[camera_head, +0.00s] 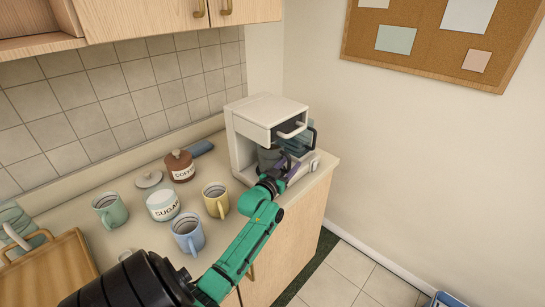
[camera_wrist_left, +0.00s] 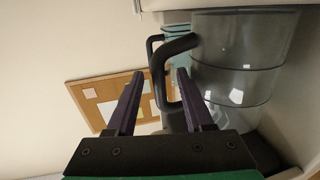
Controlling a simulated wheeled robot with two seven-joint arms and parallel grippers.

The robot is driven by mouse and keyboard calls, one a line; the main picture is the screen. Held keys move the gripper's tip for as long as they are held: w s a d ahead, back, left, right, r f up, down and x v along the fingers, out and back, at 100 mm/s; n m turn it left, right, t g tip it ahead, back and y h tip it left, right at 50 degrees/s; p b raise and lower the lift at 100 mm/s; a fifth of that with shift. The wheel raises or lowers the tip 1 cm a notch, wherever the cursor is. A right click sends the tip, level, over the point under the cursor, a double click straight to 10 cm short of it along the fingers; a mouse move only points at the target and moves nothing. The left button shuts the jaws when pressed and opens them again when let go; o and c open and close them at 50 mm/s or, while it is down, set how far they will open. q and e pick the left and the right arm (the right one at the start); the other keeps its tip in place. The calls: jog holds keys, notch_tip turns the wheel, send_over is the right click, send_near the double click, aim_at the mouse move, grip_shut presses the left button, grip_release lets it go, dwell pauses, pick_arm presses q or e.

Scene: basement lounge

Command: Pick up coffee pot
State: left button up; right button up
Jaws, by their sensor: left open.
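The coffee pot (camera_head: 268,158) is a grey see-through jug standing inside the white coffee maker (camera_head: 247,137) at the right end of the counter. In the left wrist view the pot (camera_wrist_left: 235,70) fills the upper right, and its black looped handle (camera_wrist_left: 163,72) lies between my fingers. My left gripper (camera_head: 285,168) is at the front of the coffee maker, partly covering the pot. In the left wrist view the left gripper (camera_wrist_left: 160,78) is open, with a gap on both sides of the handle. My right gripper is not in view.
A teal container (camera_head: 299,141) with a black handle is beside the pot. A yellow mug (camera_head: 216,199), blue mug (camera_head: 187,233), green mug (camera_head: 110,210), sugar jar (camera_head: 162,205) and coffee jar (camera_head: 180,166) stand left of the maker. A wooden board (camera_head: 55,270) is far left.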

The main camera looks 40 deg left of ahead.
pick_arm(q)
jog(key=shift+w, duration=0.15)
grip_shut()
dwell(1.2)
